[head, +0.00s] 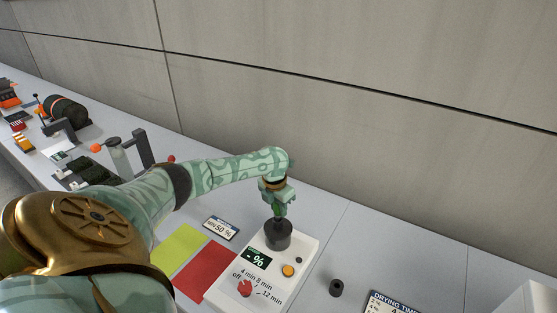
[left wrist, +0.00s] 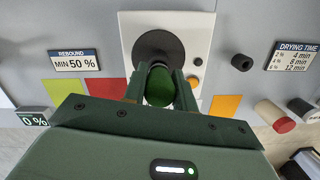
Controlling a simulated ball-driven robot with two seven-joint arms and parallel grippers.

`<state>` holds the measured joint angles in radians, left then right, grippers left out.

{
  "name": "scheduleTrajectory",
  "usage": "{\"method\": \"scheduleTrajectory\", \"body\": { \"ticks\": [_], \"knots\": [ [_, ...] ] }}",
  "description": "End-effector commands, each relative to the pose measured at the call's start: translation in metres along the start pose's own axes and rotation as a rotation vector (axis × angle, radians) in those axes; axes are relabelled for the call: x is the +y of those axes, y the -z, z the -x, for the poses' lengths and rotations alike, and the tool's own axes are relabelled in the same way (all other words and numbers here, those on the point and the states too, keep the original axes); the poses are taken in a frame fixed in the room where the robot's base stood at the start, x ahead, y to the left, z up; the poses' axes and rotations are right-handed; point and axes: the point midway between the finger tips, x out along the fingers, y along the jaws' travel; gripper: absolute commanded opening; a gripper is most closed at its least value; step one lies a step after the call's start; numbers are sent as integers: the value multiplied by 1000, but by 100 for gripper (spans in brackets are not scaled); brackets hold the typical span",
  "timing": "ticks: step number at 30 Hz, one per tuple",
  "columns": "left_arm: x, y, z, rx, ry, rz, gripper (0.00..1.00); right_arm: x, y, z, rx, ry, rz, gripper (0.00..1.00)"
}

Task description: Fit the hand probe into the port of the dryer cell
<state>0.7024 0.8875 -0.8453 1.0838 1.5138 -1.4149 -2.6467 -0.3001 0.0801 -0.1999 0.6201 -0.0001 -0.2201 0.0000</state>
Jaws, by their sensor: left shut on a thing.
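My left gripper (head: 277,207) is shut on a rounded green thing, which looks like the top of the hand probe (left wrist: 159,86). It is right above the dark round cup of the dryer cell (head: 278,238), fingers pointing down. The cup shows as a dark disc with a darker middle in the left wrist view (left wrist: 145,45). The probe's lower end is hidden, so I cannot tell whether it is inside the port or just over it. The white housing (head: 305,247) has a display reading "- %", an orange button and a red dial. My right gripper is out of view.
A yellow-green mat (head: 178,245) and a red mat (head: 205,270) lie left of the housing, with a "50 %" sign (head: 221,229) behind. A small black cylinder (head: 336,288) and the drying-time sign (head: 392,304) are at right. Equipment fills the far left; a wall runs behind.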

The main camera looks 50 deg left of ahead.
Motion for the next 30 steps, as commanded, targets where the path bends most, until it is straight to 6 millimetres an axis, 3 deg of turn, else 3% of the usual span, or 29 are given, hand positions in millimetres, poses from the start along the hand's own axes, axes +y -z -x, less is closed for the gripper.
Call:
{"method": "scheduleTrajectory", "body": {
  "ticks": [13,14,16,17,26,30],
  "knots": [
    [0,1,-12,0,0,0,3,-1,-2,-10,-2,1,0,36],
    [0,1,-12,0,0,0,30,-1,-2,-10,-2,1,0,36],
    [0,1,-11,0,0,0,50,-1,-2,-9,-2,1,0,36],
    [0,1,-11,0,0,0,53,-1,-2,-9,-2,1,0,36],
    [0,1,-9,0,0,0,53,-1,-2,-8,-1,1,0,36],
    [0,1,9,-2,1,-1,53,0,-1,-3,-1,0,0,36]
  ]
}}
